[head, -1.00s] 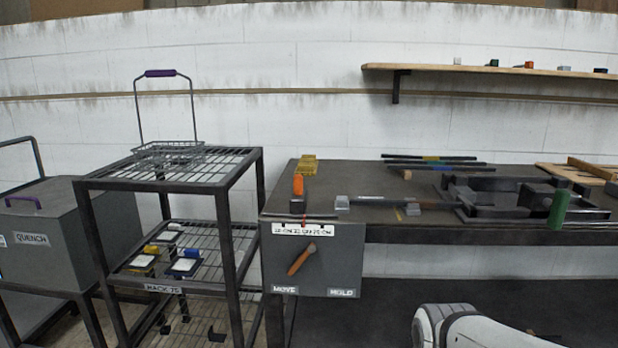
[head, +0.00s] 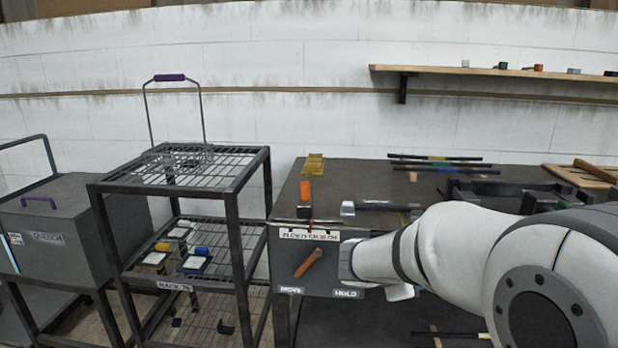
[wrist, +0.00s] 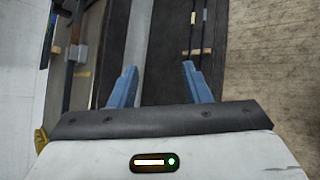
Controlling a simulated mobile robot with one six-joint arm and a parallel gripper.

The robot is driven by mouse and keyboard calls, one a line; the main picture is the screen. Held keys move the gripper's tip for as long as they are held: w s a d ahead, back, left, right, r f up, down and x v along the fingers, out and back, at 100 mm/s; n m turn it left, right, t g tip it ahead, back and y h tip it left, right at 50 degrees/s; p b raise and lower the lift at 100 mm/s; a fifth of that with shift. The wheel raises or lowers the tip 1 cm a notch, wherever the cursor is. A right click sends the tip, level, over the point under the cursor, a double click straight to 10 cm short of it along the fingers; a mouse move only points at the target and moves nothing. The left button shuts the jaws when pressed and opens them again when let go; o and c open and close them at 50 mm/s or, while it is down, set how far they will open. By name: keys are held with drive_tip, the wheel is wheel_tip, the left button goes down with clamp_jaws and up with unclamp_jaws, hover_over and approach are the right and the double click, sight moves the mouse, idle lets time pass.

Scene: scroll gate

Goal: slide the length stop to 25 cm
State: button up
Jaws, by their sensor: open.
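The length stop (head: 305,196), a dark block with an orange upright handle, stands at the left front of the bench. A thin red pointer below it meets the white scale strip (head: 310,234); its figures are too small to read surely. On the grey panel (head: 345,262) below, an orange-brown lever (head: 308,263) slants down-left towards the MOVE label (head: 290,290); the HOLD label (head: 346,293) is at right. My gripper (wrist: 160,86) shows two blue fingers spread apart with nothing between them. In the head view my arm hides the gripper, near the panel's right side.
A wire rack (head: 240,185) with a basket (head: 175,155) stands left of the bench, beside the quench box (head: 65,225). A shelf (head: 500,77) hangs above.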

drive_tip(key=w+a+r+n+t+p, duration=0.2)
drive_tip(key=w+a+r+n+t, duration=0.3)
drive_tip(key=w+a+n, duration=0.25)
drive_tip(key=n+t+y+p, duration=0.2)
drive_tip(key=n+t+y, duration=0.3)
drive_tip(key=n+y, duration=0.45)
approach(305, 188)
drive_tip(key=w+n+h, duration=0.2)
drive_tip(key=w, duration=0.2)
drive_tip(key=shift+y, duration=0.25)
drive_tip(key=w, duration=0.5)
drive_tip(key=shift+w+a+f, duration=0.15)
drive_tip(key=shift+w+a, duration=0.15)
drive_tip(key=shift+w, duration=0.8)
drive_tip(key=shift+c, duration=0.4)
clamp_jaws()
